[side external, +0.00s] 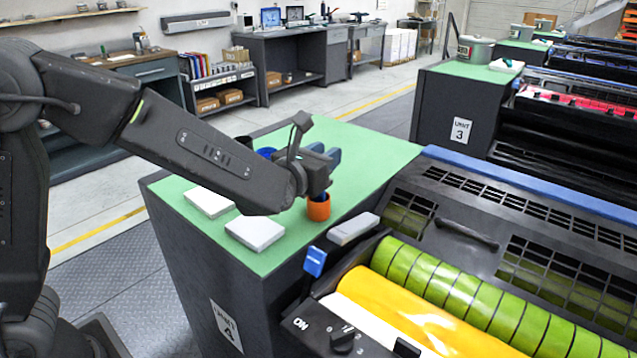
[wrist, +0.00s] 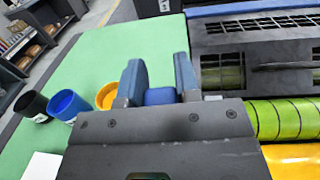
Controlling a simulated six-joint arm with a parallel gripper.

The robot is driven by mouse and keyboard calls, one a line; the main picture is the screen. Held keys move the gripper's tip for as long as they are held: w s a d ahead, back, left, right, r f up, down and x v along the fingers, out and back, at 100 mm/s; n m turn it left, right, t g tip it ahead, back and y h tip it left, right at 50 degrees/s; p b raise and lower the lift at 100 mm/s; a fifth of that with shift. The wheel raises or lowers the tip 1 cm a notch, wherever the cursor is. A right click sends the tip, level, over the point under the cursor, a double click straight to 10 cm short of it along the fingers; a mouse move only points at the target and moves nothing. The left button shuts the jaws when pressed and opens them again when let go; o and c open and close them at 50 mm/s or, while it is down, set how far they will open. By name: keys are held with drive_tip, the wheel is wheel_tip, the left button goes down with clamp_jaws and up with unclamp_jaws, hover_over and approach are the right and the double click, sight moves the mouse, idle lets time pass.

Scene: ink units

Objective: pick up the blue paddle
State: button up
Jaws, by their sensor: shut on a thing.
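My gripper (side external: 326,172) is over the green top of the unit, near the orange cup (side external: 318,208). In the wrist view its two blue-grey fingers (wrist: 160,82) stand on either side of the blue paddle (wrist: 160,97) and are shut on it. Only a short blue part of the paddle shows there.
A blue cup (wrist: 68,105) and a black cup (wrist: 33,106) stand left of the orange one. Two white pads (side external: 208,202) lie on the green top (side external: 375,155). The press with green and yellow rollers (side external: 440,285) is at right.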

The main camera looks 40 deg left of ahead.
drive_tip(key=shift+c, duration=1.2)
drive_tip(key=s+a+r, duration=0.1)
drive_tip(key=a+r, duration=0.2)
drive_tip(key=s+a+r, duration=0.1)
drive_tip(key=a+r, duration=0.3)
drive_tip(key=s+a+r, duration=0.2)
drive_tip(key=a+r, duration=0.2)
idle(1.1)
